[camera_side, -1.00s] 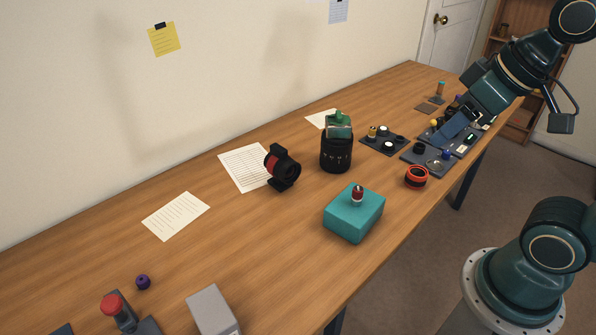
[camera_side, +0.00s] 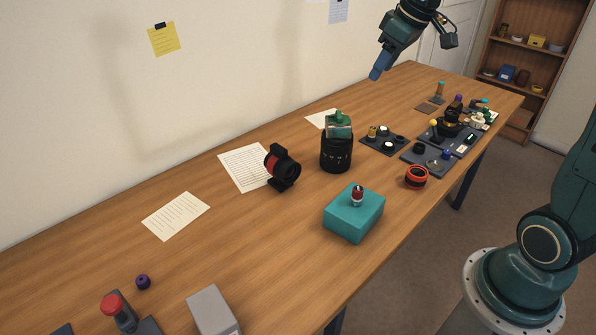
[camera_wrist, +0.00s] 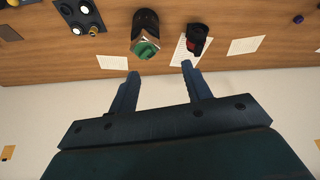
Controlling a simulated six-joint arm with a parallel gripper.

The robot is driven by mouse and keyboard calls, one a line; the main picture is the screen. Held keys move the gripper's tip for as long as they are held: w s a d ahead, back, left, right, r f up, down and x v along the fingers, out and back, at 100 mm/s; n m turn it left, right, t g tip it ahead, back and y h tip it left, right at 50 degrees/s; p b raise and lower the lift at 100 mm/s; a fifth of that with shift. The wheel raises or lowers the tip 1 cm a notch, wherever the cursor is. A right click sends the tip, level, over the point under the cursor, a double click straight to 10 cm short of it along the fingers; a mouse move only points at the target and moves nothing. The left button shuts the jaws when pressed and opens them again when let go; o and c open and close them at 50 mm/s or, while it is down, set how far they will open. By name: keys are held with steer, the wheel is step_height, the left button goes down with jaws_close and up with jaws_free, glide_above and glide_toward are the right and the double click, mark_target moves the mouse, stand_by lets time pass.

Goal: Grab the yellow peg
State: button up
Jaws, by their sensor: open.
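A small yellow peg (camera_side: 434,123) stands on the dark tray (camera_side: 461,149) at the far right of the table in the side view. I cannot make it out in the wrist view. My gripper (camera_side: 378,72) is high above the table near the wall, up and to the left of the peg in the side view. In the wrist view my gripper (camera_wrist: 160,71) shows two blue fingers spread apart, with nothing between them.
A black lens barrel (camera_side: 336,153) holding green-topped items and a black-red lens part (camera_side: 281,167) stand mid-table. A smaller dark tray (camera_side: 398,147), a red ring (camera_side: 416,177) and a teal block (camera_side: 354,218) are nearby. The wall (camera_side: 250,70) runs along the back edge.

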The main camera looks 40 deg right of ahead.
steer(key=w+d+f, duration=0.3)
steer(key=w+d, duration=0.1)
steer(key=d, duration=0.2)
steer(key=w+d+f, duration=0.3)
steer(key=d+f, duration=0.1)
steer(key=d, duration=0.2)
steer(key=n+y, duration=0.1)
steer(key=n, duration=0.1)
glide_toward(373, 128)
steer(key=x, duration=0.3)
steer(key=shift+w+d+f, duration=0.15)
steer(key=shift+f, duration=0.25)
steer(key=shift+f, duration=0.1)
steer(key=shift+a+x, duration=0.15)
steer(key=shift+x, duration=1.1)
steer(key=shift+a+x, duration=0.1)
steer(key=shift+x, duration=1.15)
jaws_close()
